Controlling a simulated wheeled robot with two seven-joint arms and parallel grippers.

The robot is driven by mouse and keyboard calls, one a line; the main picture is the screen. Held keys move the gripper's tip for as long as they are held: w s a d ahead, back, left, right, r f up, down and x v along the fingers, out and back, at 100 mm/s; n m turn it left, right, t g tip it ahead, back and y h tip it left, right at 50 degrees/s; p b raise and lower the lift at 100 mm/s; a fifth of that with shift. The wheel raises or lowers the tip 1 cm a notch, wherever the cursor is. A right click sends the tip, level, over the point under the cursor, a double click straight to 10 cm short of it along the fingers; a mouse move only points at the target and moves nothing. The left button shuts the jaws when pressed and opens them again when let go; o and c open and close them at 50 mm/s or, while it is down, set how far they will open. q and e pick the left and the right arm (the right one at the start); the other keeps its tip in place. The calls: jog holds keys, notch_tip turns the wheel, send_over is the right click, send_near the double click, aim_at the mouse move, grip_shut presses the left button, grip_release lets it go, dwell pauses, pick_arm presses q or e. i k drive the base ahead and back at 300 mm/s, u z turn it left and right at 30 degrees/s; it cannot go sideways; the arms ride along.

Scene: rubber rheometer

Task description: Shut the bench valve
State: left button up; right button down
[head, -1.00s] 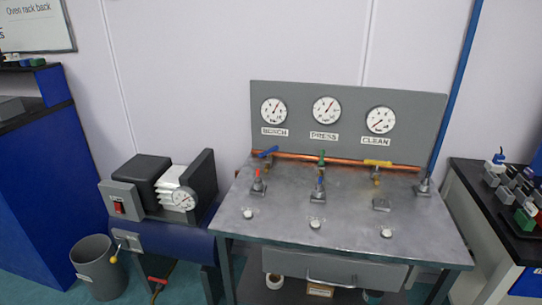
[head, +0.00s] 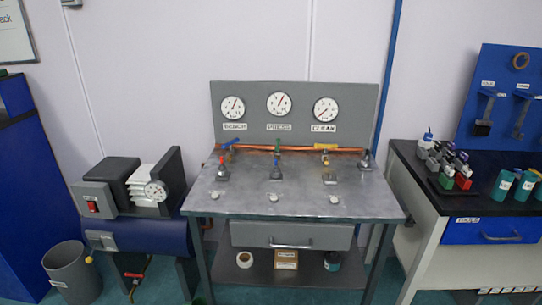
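The bench valve has a blue lever handle (head: 231,144) on the copper pipe at the left end of the metal table, under the gauge labelled BENCH (head: 233,107). The blue lever looks slanted, but its exact angle to the pipe is hard to tell. The BENCH needle points up and to the right. A green lever (head: 278,146) stands upright under the PRESS gauge (head: 279,104). A yellow lever (head: 327,146) lies along the pipe under the CLEAN gauge (head: 326,111). Neither of my grippers is in view.
The metal table (head: 300,200) carries small fittings and white knobs. A compressor (head: 135,190) and a grey bin (head: 70,270) stand at left. A black-topped bench (head: 430,200) with a loaded tray stands close at right.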

aim_at(224, 147)
jog(key=z, duration=0.4)
jog(key=k, duration=0.85)
jog(key=u, duration=0.25)
jog(key=i, duration=0.55)
jog(key=u, duration=0.95)
jog(key=i, duration=0.85)
jog(key=z, duration=0.15)
